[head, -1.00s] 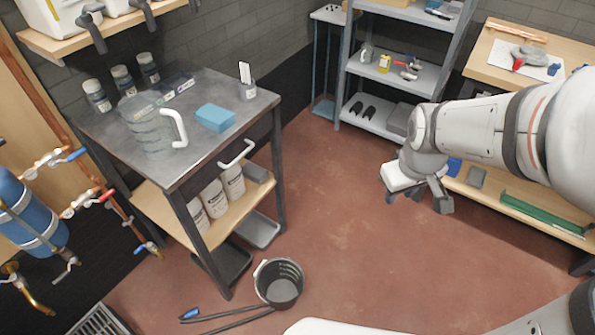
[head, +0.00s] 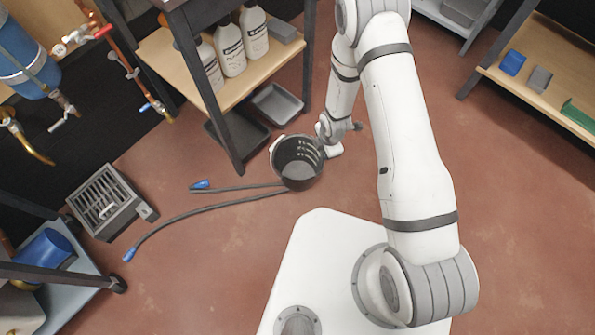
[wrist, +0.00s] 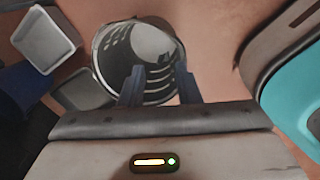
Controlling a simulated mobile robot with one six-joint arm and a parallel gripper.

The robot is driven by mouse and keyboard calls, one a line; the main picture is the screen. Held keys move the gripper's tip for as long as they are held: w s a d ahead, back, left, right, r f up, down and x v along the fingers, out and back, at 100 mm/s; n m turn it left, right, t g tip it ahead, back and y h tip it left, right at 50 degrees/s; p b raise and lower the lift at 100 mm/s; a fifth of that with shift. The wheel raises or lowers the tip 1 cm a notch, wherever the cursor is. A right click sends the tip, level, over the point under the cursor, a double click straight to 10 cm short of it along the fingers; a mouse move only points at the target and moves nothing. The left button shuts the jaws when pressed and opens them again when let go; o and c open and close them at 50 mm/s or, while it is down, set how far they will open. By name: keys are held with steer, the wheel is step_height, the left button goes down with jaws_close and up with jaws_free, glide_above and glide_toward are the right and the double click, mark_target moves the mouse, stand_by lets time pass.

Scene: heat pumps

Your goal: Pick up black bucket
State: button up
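The black bucket (head: 298,165) stands upright on the red floor in the head view, with pale markings inside and a light handle at its left rim. In the wrist view the bucket (wrist: 112,58) fills the upper middle, seen into its mouth. My gripper (wrist: 160,80) is open there, its two dark fingers apart and overlapping the near part of the bucket in the picture. I cannot tell whether they touch it. In the head view my gripper (head: 335,140) is low, at the bucket's right side, and its fingers are mostly hidden.
Black hoses with blue ends (head: 205,208) lie left of the bucket. A dark table (head: 225,130) with bottles on its lower shelf stands behind, grey trays (head: 277,104) under it. A floor grate (head: 103,203) is at left. The floor to the right is clear.

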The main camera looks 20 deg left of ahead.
mark_target(313, 179)
steer(key=s+f+n, duration=0.1)
steer(key=f, duration=0.3)
steer(key=s+a+f+n+b, duration=0.1)
steer(key=f, duration=0.2)
steer(key=s+f+b, duration=0.1)
steer(key=f, duration=0.3)
steer(key=shift+s+a+f+n, duration=0.15)
steer(key=shift+s+f+n, duration=0.2)
steer(key=shift+s+n, duration=0.05)
steer(key=f, duration=0.1)
steer(key=f+b, duration=0.1)
steer(key=f, duration=0.1)
steer(key=f+b, duration=0.1)
steer(key=f, duration=0.1)
steer(key=shift+a+f, duration=0.2)
steer(key=shift+a, duration=0.1)
steer(key=shift+c, duration=0.5)
jaws_close()
steer(key=shift+r, duration=0.1)
